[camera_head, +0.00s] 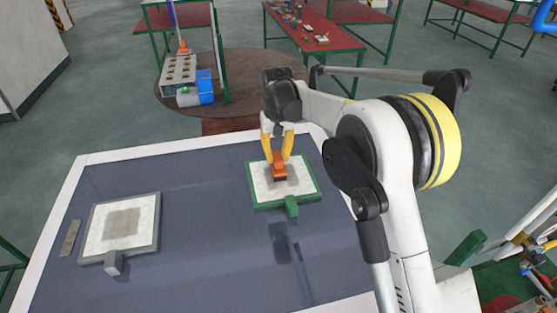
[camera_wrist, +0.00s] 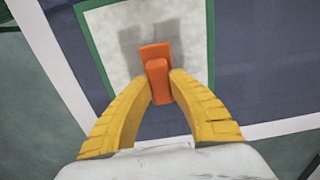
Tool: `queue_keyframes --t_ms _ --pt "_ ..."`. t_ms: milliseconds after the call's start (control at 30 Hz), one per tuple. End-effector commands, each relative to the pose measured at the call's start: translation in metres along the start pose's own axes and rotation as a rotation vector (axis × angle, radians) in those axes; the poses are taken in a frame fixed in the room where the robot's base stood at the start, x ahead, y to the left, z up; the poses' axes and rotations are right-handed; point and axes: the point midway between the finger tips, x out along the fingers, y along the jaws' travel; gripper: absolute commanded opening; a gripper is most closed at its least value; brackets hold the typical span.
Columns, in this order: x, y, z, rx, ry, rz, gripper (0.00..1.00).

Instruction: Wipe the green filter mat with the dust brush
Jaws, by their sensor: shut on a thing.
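The green filter mat (camera_head: 309,188) lies on the right part of the blue table top. It has a green frame, a pale middle with a grey dusty patch, and a green tab at its near edge. In the wrist view its green frame (camera_wrist: 93,50) and pale middle (camera_wrist: 108,32) show. My gripper (camera_head: 278,153) is over the mat with its yellow fingers shut on the orange dust brush (camera_head: 279,168). In the wrist view the brush (camera_wrist: 157,75) sits between the fingertips of my gripper (camera_wrist: 158,87). I cannot tell whether the bristles touch the mat.
A grey-framed filter mat (camera_head: 153,230) lies on the left of the table, with a flat grey strip (camera_head: 71,238) beside it. The blue table top (camera_head: 205,190) between the mats is clear. A round brown platform with a grey rack (camera_head: 180,75) stands beyond the table.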

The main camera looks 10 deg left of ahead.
Motion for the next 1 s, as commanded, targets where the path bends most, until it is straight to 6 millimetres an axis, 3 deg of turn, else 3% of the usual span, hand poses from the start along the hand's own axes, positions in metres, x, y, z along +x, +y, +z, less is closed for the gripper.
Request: queue_keyframes --t_ms 200,433,767,1000 --pt "0.002 0.000 -0.021 0.000 0.000 0.000 0.00" --pt "0.003 0.000 -0.031 0.000 0.000 0.000 0.00" --pt "0.001 -0.014 -0.029 0.000 0.000 0.000 0.00" --pt "0.003 -0.014 -0.007 0.000 0.000 0.000 0.00"
